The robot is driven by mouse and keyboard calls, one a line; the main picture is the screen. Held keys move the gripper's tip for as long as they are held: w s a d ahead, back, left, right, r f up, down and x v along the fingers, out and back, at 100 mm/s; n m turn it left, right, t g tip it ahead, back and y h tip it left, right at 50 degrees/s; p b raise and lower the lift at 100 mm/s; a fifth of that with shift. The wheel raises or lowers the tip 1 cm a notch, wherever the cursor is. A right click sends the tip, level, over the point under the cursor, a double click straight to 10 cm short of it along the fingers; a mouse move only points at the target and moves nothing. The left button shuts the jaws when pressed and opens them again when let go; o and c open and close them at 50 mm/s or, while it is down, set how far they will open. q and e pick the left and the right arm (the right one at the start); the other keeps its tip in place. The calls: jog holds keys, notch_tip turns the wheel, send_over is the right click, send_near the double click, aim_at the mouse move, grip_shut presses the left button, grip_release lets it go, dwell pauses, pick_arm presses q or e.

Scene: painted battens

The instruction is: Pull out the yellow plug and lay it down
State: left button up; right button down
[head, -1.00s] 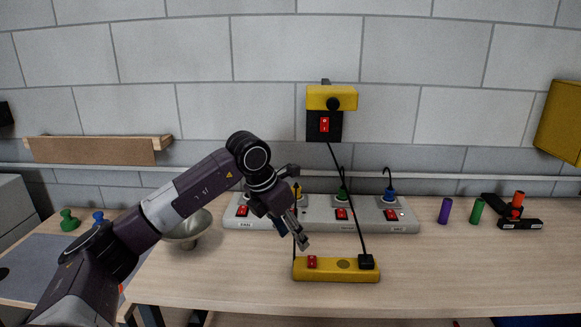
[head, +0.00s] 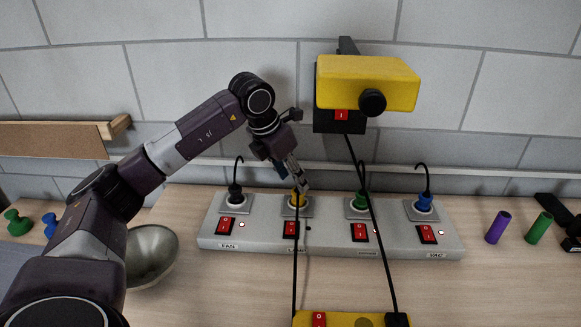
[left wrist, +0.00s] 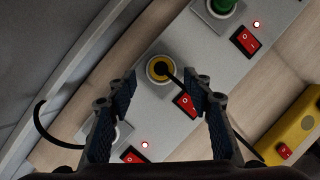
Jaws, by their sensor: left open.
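The yellow plug (head: 298,199) stands in the second socket from the left of a grey power strip (head: 340,243). It also shows in the left wrist view (left wrist: 158,70), seen end-on with a black cord leaving it. My left gripper (head: 304,188) is just above and beside the plug in the head view and partly covers it. In the left wrist view the open fingers (left wrist: 164,92) stand well apart, with the plug ahead of the gap between them. They do not visibly grip it. My right gripper is not in view.
Black (head: 235,192), green (head: 361,200) and blue (head: 424,202) plugs fill the other sockets. Black cords hang over the strip's front. A yellow box (head: 360,80) projects above, and a yellow strip (head: 345,320) lies in front.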

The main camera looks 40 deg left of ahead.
aim_at(298, 192)
pick_arm(q)
jog(key=p+x, duration=0.1)
jog(key=x, duration=0.4)
jog(key=shift+d+f, duration=0.1)
jog(key=shift+f, duration=0.25)
jog(key=shift+w+f, duration=0.2)
jog(key=shift+f, duration=0.25)
jog(key=c, duration=0.8)
jog(key=shift+c, duration=1.1)
jog(key=o, duration=0.4)
grip_shut()
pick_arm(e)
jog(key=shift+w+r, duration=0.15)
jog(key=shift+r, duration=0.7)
